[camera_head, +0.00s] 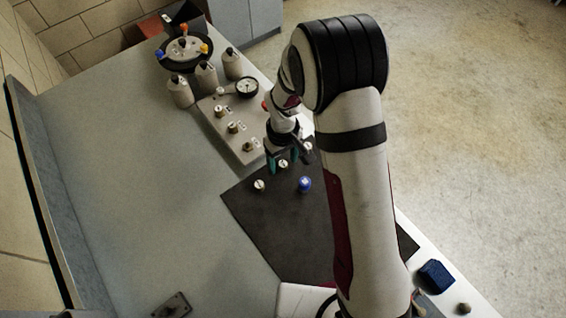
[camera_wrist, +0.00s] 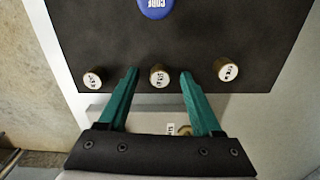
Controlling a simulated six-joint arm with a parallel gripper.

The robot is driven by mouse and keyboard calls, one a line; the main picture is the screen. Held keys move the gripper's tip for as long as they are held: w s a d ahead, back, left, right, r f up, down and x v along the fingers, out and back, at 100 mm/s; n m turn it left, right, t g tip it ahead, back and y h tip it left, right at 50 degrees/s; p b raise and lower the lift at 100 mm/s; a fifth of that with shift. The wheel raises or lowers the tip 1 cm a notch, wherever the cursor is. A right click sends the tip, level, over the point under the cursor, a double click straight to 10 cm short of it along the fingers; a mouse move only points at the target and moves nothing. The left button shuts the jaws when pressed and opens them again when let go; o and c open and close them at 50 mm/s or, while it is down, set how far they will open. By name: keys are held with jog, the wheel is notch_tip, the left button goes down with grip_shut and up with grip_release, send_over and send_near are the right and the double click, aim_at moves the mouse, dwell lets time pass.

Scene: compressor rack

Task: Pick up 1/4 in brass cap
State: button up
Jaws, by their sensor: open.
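Three brass caps with white labelled tops sit in a row along the edge of a dark mat. In the wrist view they are a left cap (camera_wrist: 93,80), a middle cap (camera_wrist: 160,76) and a right cap (camera_wrist: 228,69). The labels are too small to read surely, so I cannot tell which is 1/4 in. My gripper (camera_wrist: 159,74) is open and empty, its teal fingertips either side of the middle cap in the picture. I cannot tell the height gap. In the head view my gripper (camera_head: 284,166) is over the mat's far edge.
A blue round cap (camera_head: 305,184) lies on the dark mat (camera_head: 270,225). Beyond the mat is a grey panel (camera_head: 212,117) with several brass fittings and a gauge (camera_head: 247,87).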

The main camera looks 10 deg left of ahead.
grip_shut()
jog(key=shift+r, duration=0.1)
